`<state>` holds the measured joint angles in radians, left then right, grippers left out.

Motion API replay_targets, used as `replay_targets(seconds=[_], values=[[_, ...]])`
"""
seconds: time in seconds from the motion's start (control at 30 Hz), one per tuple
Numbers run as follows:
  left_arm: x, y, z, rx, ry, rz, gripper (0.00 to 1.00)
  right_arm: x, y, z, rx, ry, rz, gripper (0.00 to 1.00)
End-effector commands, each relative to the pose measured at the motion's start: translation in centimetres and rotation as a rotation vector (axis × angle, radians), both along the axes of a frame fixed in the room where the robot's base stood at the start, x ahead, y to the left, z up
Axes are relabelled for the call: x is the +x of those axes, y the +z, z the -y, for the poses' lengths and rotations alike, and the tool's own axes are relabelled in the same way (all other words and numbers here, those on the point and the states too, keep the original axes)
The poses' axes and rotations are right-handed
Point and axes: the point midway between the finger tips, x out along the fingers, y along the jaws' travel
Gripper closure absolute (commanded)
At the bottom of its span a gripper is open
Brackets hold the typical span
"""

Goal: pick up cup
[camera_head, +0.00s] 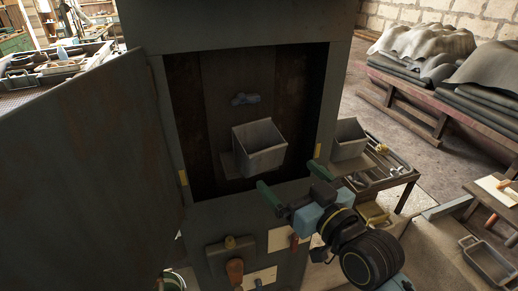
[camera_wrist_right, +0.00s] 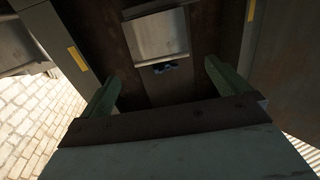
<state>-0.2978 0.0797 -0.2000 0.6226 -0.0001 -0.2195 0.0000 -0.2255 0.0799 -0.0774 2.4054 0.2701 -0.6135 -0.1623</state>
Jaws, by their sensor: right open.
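A grey square open-topped container (camera_head: 260,150), possibly the cup, stands on a small shelf inside the open cabinet. A grey box shape (camera_wrist_right: 157,36) shows inside the cabinet in the right wrist view. A second, similar grey container (camera_head: 349,141) stands outside, just right of the cabinet; I cannot tell which is the cup. My right gripper (camera_head: 294,180) is open and empty at the cabinet's lower right opening, apart from the container. Its two green fingers also show in the right wrist view (camera_wrist_right: 161,78), spread wide. My left gripper is not in view.
The cabinet door (camera_head: 85,175) stands open at the left. The cabinet frame (camera_head: 339,95) borders the opening at the right. A low table (camera_head: 397,181) with tools stands at the right.

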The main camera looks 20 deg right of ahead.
Motion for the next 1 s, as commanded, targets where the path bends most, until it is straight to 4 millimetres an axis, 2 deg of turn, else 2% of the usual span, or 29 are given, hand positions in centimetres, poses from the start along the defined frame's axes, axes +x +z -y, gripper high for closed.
replay_targets(seconds=[0.33,0.63,0.8,1.0], values=[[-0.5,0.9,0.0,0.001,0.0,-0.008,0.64,6.0,0.4,-1.5,0.003,0.0,0.003,0.0],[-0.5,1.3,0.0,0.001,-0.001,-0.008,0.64,8.3,0.4,-2.1,0.001,0.0,0.004,0.0],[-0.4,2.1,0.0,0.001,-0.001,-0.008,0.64,10.8,1.0,-2.6,0.002,0.001,0.003,0.0],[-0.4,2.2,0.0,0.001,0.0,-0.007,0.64,12.5,0.7,-3.1,0.002,0.002,0.004,0.0]])
